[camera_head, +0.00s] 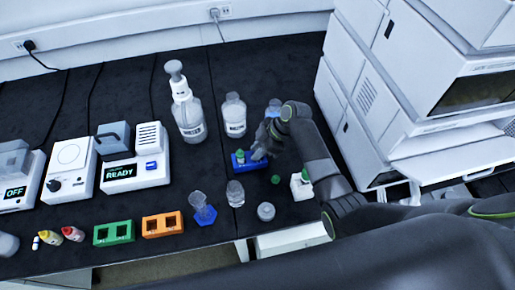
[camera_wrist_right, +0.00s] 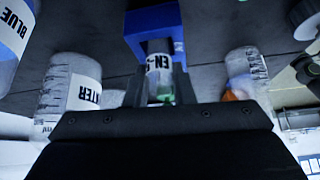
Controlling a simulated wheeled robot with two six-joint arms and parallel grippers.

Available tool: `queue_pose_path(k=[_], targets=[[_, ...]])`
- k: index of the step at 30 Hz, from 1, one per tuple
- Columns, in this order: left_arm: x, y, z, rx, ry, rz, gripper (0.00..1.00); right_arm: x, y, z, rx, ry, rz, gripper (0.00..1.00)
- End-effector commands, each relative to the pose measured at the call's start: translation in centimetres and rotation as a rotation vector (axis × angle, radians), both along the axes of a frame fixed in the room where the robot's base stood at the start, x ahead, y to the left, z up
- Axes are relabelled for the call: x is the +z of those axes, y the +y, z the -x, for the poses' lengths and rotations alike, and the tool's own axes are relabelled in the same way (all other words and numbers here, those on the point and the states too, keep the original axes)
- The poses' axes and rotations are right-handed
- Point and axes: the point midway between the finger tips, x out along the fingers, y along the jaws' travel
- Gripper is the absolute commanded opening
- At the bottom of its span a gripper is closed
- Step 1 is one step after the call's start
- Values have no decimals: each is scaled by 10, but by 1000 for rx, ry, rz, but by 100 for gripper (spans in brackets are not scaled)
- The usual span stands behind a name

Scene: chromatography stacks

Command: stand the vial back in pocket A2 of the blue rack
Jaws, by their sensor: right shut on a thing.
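The blue rack (camera_head: 247,167) stands on the dark bench below my right gripper (camera_head: 262,147). A small green-topped piece (camera_head: 240,154) shows at the rack's left end. In the right wrist view my right gripper (camera_wrist_right: 161,92) is shut on a clear vial (camera_wrist_right: 159,66) with a white label and a green lower end near the gripper. The vial's far end meets the blue rack (camera_wrist_right: 152,22) in that view; I cannot tell whether it is inside a pocket. The pocket letters are not readable. In the head view the gripper mostly hides the vial. My left gripper is not in view.
Orange (camera_head: 163,225) and green (camera_head: 114,233) racks stand front left. White instrument stacks (camera_head: 395,90) rise at right.

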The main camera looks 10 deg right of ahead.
Motion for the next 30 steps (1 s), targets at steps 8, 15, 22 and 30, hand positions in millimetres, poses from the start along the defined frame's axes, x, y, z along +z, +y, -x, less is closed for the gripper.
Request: queue_pose_path(k=[8, 15, 22, 30], targets=[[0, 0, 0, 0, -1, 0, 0, 0, 0, 0, 0, 0, 0, 1], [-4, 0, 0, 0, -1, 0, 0, -6, 0, 0, -1, 1, 0, 1], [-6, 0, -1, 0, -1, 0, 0, -11, 0, 0, -1, 1, 0, 1], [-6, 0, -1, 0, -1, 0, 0, -11, 0, 1, 0, 1, 0, 34]])
